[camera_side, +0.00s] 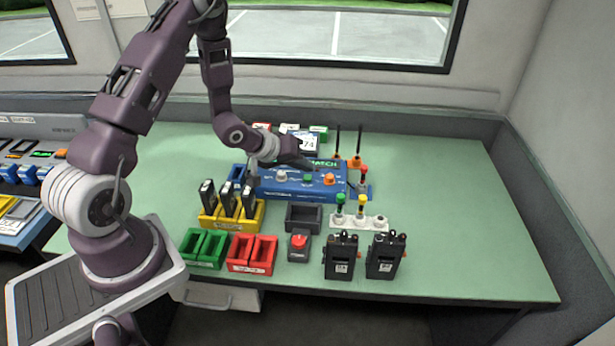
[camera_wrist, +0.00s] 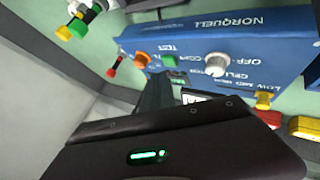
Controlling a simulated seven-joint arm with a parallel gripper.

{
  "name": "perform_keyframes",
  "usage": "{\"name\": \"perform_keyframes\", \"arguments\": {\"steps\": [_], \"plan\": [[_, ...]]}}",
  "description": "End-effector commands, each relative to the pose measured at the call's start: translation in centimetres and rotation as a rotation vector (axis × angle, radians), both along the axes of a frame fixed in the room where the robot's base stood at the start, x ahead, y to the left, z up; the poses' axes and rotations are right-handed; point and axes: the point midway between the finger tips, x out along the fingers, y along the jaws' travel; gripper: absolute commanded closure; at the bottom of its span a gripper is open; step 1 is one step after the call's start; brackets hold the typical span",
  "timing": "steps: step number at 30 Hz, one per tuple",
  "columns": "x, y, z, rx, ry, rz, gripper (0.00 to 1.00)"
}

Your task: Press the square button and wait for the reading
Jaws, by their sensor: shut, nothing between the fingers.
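The blue console (camera_side: 290,187) stands at the middle of the green table. Its front has a pale knob (camera_side: 281,176), a small green square button (camera_side: 308,178) and an orange button (camera_side: 329,179). Green "MATCH" lettering (camera_side: 325,162) shows on top. In the wrist view the console appears upside down, with the pale knob (camera_wrist: 217,63), green button (camera_wrist: 170,61) and orange button (camera_wrist: 142,60) visible. My gripper (camera_side: 303,164) is shut and empty, low over the console behind its front face. In the wrist view its dark fingers (camera_wrist: 157,92) show near the green button, apparently not on it.
Two black radios (camera_side: 363,256) stand at the front right. A red push button (camera_side: 298,244), red bins (camera_side: 251,254), green bins (camera_side: 203,247) and a yellow rack (camera_side: 228,216) holding black units stand before the console. The table's right side (camera_side: 450,200) is clear.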

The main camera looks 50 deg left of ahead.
Motion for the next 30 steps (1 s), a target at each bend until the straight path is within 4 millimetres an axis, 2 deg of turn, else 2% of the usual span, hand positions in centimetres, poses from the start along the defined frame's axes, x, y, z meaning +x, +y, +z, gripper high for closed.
{"name": "perform_keyframes", "arguments": {"steps": [30], "plan": [[0.0,0.03,-0.86,0.0,0.0,0.0,1.0]]}}
